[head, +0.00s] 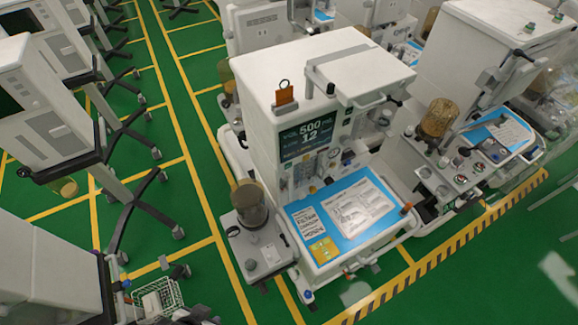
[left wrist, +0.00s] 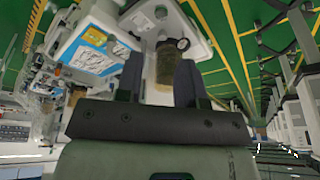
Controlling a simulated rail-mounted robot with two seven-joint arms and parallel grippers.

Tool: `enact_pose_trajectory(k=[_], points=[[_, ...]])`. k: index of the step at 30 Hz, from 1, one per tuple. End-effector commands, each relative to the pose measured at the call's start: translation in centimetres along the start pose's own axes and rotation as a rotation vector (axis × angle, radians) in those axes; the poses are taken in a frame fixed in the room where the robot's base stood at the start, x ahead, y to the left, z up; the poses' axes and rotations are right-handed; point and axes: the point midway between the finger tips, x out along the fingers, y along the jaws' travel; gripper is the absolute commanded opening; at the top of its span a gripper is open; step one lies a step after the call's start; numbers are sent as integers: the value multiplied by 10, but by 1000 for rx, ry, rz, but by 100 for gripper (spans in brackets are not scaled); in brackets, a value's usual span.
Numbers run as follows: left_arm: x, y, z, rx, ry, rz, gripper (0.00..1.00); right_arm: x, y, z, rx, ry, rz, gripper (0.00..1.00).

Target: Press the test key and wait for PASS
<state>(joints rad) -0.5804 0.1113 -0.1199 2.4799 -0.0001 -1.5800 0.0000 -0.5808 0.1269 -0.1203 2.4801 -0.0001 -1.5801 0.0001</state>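The nearest anaesthesia cart (head: 310,110) stands in the middle of the head view. Its dark screen (head: 314,135) reads 500 mL and 12; I cannot make out a PASS reading. A blue work mat (head: 310,227) with printed sheets lies on its top. I cannot pick out the test key for sure among its small controls (head: 325,165). My right gripper is not in view.
A brownish canister (head: 251,205) stands at the cart's left side; it also shows beyond my fingers in the left wrist view (left wrist: 171,62). Another cart (head: 480,80) stands close on the right. Wheeled stands (head: 125,200) line the left. Green floor lies open at the front right.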

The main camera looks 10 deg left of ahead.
Motion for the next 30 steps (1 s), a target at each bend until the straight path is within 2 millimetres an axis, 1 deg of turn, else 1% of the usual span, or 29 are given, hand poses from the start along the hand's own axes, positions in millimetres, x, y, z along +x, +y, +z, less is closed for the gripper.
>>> enact_pose_trajectory(k=[1, 9, 11, 30], points=[[0, 0, 0, 0, 0, 0, 30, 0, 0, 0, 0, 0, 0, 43], [0, -1, 0, 5, -1, -4, 4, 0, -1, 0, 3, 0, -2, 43], [0, -2, 0, 7, -1, -5, 0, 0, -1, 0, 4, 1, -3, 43], [0, -3, 1, 9, -1, -7, 0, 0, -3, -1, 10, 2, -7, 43]])
